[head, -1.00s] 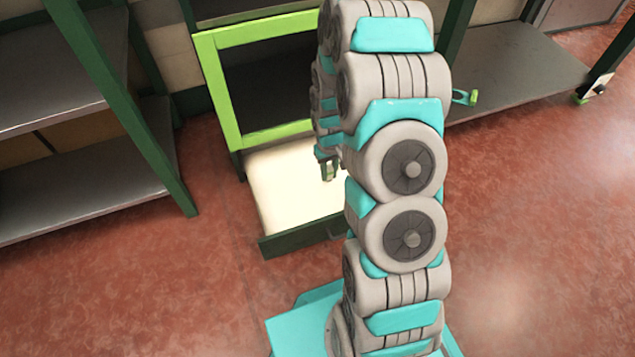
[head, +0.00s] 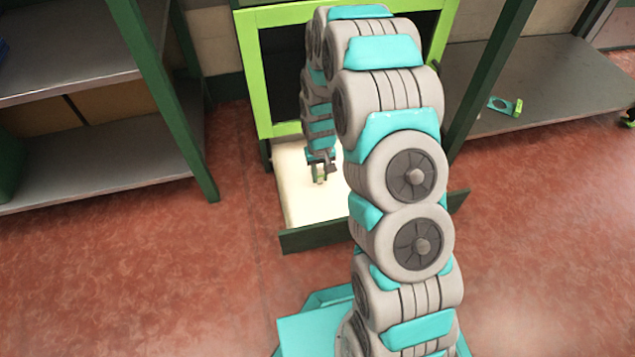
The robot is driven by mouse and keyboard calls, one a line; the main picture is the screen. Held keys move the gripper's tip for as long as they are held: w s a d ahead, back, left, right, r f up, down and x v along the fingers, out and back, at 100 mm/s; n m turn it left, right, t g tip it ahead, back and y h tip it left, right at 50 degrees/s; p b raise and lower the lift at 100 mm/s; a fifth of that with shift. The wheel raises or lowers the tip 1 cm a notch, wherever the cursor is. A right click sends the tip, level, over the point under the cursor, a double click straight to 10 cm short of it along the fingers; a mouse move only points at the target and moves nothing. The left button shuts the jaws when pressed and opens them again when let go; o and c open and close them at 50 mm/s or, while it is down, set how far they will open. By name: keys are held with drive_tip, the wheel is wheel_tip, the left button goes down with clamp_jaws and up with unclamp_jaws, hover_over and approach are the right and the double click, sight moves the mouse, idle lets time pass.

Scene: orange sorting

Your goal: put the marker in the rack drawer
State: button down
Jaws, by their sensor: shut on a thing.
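The rack drawer (head: 298,205) is pulled out below a green-framed cabinet (head: 258,75). Its pale inside is bare where I can see it, and my arm hides its right part. My gripper (head: 320,180) points down over the drawer, between its side walls as seen from here. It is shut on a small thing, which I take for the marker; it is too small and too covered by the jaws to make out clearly. I cannot tell how high it is above the drawer floor.
A grey shelf rack (head: 100,175) with a green post (head: 165,95) stands on the left. On the right, a low grey shelf (head: 550,85) holds a small teal and green item (head: 505,106). The red floor (head: 150,290) in front is clear.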

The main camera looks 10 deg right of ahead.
drive_tip(key=shift+w+a+f, duration=0.15)
drive_tip(key=shift+a+f, duration=0.05)
drive_tip(key=shift+a, duration=0.2)
drive_tip(key=shift+f+b, duration=0.35)
drive_tip(key=shift+f, duration=1.3)
drive_tip(key=c, duration=0.7)
unclamp_jaws()
drive_tip(key=shift+f, duration=0.1)
